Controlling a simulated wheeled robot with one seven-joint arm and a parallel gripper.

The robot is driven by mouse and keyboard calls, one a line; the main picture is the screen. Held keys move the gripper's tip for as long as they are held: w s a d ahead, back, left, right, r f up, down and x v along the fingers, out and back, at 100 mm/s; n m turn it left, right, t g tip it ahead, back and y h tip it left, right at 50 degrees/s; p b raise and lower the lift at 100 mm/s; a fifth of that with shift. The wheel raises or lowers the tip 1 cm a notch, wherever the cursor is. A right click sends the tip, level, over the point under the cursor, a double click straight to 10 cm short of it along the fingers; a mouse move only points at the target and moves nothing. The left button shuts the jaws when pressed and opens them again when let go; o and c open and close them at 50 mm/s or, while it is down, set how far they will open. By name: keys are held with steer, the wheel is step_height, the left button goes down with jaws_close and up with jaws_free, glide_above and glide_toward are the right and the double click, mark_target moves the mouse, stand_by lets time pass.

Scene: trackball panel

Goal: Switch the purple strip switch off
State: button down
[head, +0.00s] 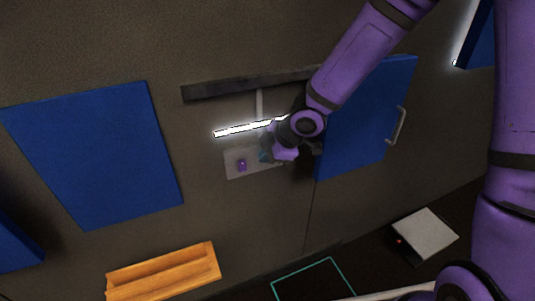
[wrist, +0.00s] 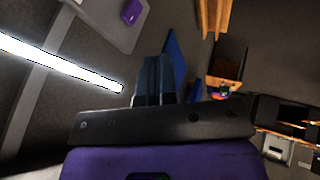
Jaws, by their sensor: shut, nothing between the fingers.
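The purple switch (head: 242,165) sits on a pale grey plate (head: 233,173) on the brown wall, below a lit white strip light (head: 232,131). The switch also shows at the top of the wrist view (wrist: 131,11), on its plate (wrist: 102,25). My gripper (head: 265,156) is in front of the plate's right part, to the right of the switch and apart from it. In the wrist view its blue-grey fingers (wrist: 153,78) are together and empty. My gripper and wrist hide the plate's right end and the strip light's right end.
Blue panels (head: 95,150) (head: 365,125) flank the plate; the right one has a handle (head: 400,125). A dark rail (head: 225,89) runs above the light. An orange wooden shelf (head: 165,275) is below. A grey box (head: 425,235) is at lower right.

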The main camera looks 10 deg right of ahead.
mark_target(246, 168)
steer(key=shift+s+d+r, duration=0.1)
steer(key=shift+r, duration=0.1)
steer(key=shift+f, duration=0.1)
stand_by(0.4)
steer(key=shift+s+d+f, duration=0.1)
steer(key=shift+s+f, duration=0.1)
steer(key=shift+f, duration=0.3)
steer(key=shift+w+a+f, duration=0.95)
steer(key=shift+w+f, duration=0.2)
steer(key=shift+f, duration=0.35)
steer(key=shift+w+a+f, duration=1)
steer(key=shift+w+f, duration=0.2)
steer(key=shift+f, duration=0.3)
steer(key=shift+w+a+f, duration=0.95)
steer(key=shift+w+f, duration=0.2)
steer(key=shift+f, duration=0.35)
